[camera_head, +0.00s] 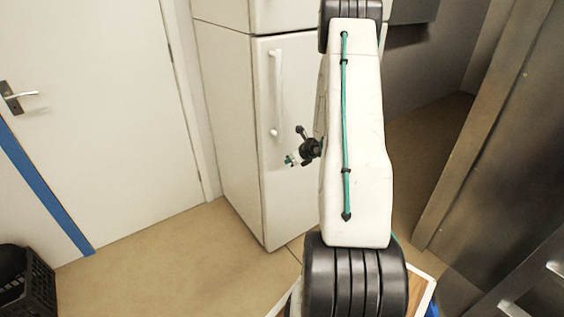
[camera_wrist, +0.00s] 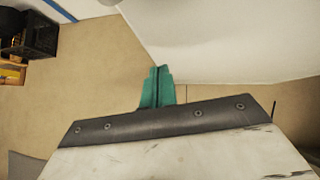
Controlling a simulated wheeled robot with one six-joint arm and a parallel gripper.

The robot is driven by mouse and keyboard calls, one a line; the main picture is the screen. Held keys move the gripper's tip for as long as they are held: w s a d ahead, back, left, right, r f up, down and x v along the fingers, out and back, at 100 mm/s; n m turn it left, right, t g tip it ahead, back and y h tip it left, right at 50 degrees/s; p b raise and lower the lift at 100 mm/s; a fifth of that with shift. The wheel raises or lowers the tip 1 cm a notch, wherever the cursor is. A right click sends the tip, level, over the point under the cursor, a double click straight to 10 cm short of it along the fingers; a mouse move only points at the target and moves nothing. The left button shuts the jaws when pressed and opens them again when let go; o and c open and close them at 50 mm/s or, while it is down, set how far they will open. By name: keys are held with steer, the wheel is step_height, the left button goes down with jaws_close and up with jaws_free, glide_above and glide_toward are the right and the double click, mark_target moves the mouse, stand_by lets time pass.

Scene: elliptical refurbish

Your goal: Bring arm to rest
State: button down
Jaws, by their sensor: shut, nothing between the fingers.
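My arm stands upright in the middle of the head view, in front of the white fridge (camera_head: 290,180). My gripper (camera_head: 290,160) shows small beside the arm, pointing left, in front of the fridge door. In the wrist view the teal fingers of my gripper (camera_wrist: 157,75) are together with nothing between them. They hang over the tan floor near the white fridge side. Part of the gripper is hidden behind the arm in the head view.
A white door (camera_head: 90,120) with a handle (camera_head: 17,97) is at the left. A black crate (camera_head: 30,285) stands on the floor at lower left and also shows in the wrist view (camera_wrist: 38,38). A metal surface (camera_head: 500,130) bounds the right. Floor (camera_head: 165,260) between crate and fridge is clear.

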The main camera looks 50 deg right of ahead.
steer(key=shift+a+v, duration=0.25)
steer(key=shift+v, duration=1.1)
steer(key=shift+a+v, duration=0.2)
steer(key=shift+v, duration=1.2)
steer(key=shift+f, duration=0.1)
